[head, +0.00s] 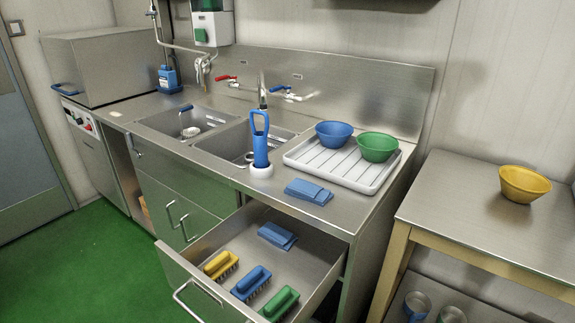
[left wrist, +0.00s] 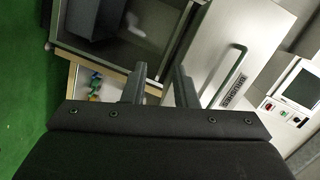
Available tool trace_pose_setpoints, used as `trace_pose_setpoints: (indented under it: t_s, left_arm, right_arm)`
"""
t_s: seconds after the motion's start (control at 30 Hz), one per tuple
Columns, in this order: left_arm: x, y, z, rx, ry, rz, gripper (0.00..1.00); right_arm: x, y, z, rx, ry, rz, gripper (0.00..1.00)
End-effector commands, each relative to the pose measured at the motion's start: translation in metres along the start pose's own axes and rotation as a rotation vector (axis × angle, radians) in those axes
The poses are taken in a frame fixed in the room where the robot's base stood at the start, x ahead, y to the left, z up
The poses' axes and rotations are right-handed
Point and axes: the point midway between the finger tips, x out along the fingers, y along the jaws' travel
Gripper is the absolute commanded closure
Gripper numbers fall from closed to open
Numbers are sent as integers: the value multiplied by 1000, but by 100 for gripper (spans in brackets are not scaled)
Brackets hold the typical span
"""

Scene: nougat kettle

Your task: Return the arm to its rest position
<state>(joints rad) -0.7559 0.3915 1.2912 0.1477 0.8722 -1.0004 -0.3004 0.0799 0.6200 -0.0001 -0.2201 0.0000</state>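My left gripper (left wrist: 160,82) shows in the left wrist view. Its two dark fingers stand apart with nothing between them, so it is open and empty. Behind the fingers is a steel front with a bar handle (left wrist: 229,76) and a label (left wrist: 233,91) reading "BRUSHES". The fingers look apart from the handle. Neither arm nor gripper shows in the head view. My right gripper is not in view.
An open drawer (head: 190,257) juts out, holding a yellow brush (head: 219,264), blue brush (head: 251,281), green brush (head: 280,302) and blue cloth (head: 277,236). A side table (head: 460,215) bears a yellow bowl (head: 525,184). The green floor (head: 90,270) at left is clear.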

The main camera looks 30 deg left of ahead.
Motion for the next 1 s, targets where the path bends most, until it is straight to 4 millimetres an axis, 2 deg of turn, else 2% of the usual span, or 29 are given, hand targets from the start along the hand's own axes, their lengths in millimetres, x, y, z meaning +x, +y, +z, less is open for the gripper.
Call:
trace_pose_setpoints:
  t_s: [0.03,0.1,0.23,0.4,0.5,0.6,0.7,1.0]
  left_arm:
    - [7,28,7,-88,-69,76,74]
    - [12,69,16,-222,-173,187,74]
    - [11,144,22,-468,-390,376,74]
    - [-7,230,4,-756,-707,588,74]
    - [-22,265,-13,-876,-881,679,74]
    - [-35,287,-29,-949,-1017,739,74]
    - [-44,298,-38,-985,-1103,773,74]
    - [-49,303,-42,-1002,-1144,785,74]
  right_arm:
    - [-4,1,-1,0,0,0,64]
    - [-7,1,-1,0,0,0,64]
    - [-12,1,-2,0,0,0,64]
    - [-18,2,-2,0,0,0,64]
    - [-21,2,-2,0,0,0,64]
    - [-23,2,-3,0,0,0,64]
    - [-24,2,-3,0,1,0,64]
    - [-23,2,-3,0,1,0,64]
